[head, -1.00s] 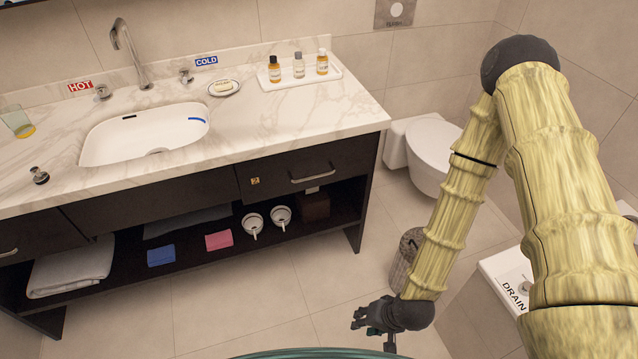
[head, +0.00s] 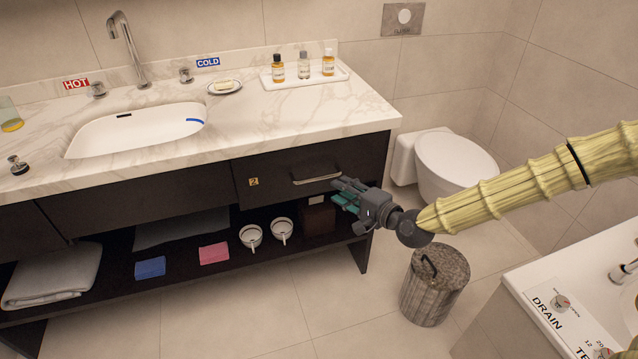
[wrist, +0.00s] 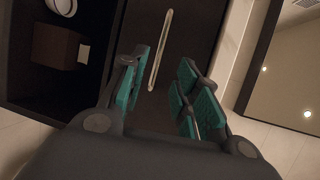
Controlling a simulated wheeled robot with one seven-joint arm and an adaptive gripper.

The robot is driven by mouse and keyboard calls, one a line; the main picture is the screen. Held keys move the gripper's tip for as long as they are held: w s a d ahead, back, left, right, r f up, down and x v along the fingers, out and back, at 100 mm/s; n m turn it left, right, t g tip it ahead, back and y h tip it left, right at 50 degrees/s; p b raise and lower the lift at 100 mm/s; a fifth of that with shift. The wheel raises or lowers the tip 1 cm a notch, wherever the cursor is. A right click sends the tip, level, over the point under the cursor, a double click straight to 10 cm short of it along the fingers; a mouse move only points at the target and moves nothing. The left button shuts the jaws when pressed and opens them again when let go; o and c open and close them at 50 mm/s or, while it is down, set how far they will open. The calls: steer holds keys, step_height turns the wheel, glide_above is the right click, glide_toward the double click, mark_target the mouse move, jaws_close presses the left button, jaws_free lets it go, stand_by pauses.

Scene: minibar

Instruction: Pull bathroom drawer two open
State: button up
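The dark drawer front (head: 280,174) under the counter's right side bears a small yellow "2" mark (head: 253,182) and a metal bar handle (head: 316,179). It looks shut. My gripper (head: 345,190) is at the right end of the handle in the head view, partly in front of the cabinet. In the wrist view the fingers with green pads (wrist: 160,90) are spread apart. The handle (wrist: 160,50) shows between and beyond the fingertips, running lengthwise, nearer the left finger. The fingers are not closed on it; I cannot tell how far off it is.
Below the drawer an open shelf holds two white cups (head: 282,230), a brown box (head: 318,220), and pink (head: 214,253) and blue (head: 150,268) items. A lidded bin (head: 435,285) stands on the floor below my arm. A toilet (head: 455,165) is behind, a basin edge (head: 540,275) at right.

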mark_target(320, 179)
steer(key=x, duration=1)
steer(key=shift+w+a, duration=0.2)
jaws_close()
